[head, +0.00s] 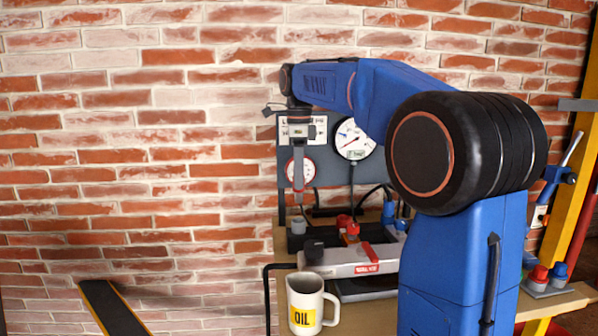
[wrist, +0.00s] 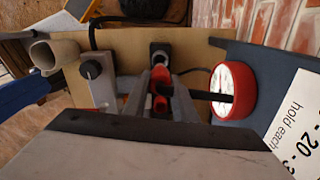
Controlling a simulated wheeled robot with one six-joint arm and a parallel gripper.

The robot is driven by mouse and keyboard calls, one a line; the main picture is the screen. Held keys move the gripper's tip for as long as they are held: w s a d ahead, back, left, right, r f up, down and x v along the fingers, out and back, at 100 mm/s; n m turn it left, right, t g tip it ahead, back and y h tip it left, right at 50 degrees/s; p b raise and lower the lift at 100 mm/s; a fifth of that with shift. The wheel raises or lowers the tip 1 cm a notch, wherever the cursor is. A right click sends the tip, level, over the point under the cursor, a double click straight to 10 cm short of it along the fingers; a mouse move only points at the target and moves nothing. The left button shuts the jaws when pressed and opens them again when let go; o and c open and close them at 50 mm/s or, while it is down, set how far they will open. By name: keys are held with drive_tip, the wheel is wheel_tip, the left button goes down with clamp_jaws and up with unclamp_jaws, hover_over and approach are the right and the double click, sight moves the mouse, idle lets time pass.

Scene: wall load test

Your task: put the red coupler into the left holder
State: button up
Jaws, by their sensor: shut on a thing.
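My gripper (head: 298,203) hangs straight down over the left end of the bench. In the wrist view its two grey fingers (wrist: 161,85) are closed around red, which I take for the red coupler (wrist: 160,76); its lower end is hard to make out. A black block with a grey round top (head: 298,227) stands below the fingertips; it shows just beyond them in the wrist view (wrist: 159,53). I cannot tell for certain whether it is the left holder. Other red fittings (head: 348,230) sit on the bench right of the gripper.
An OIL mug (head: 304,300) stands at the bench's front. A pale box (head: 345,262) with a black knob lies behind it. A panel with gauges (head: 352,140) and black hoses stands close behind the gripper. A rack (head: 545,289) with red and blue caps is at the far right.

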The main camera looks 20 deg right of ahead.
sight(299, 202)
drive_tip(key=shift+f, duration=1.5)
drive_tip(key=shift+f, duration=2.95)
idle(1.8)
drive_tip(key=o, duration=1.1)
drive_tip(key=shift+o, duration=0.9)
drive_tip(key=o, duration=0.3)
drive_tip(key=shift+o, duration=0.2)
drive_tip(key=shift+r, duration=0.1)
drive_tip(key=shift+r, duration=3.9)
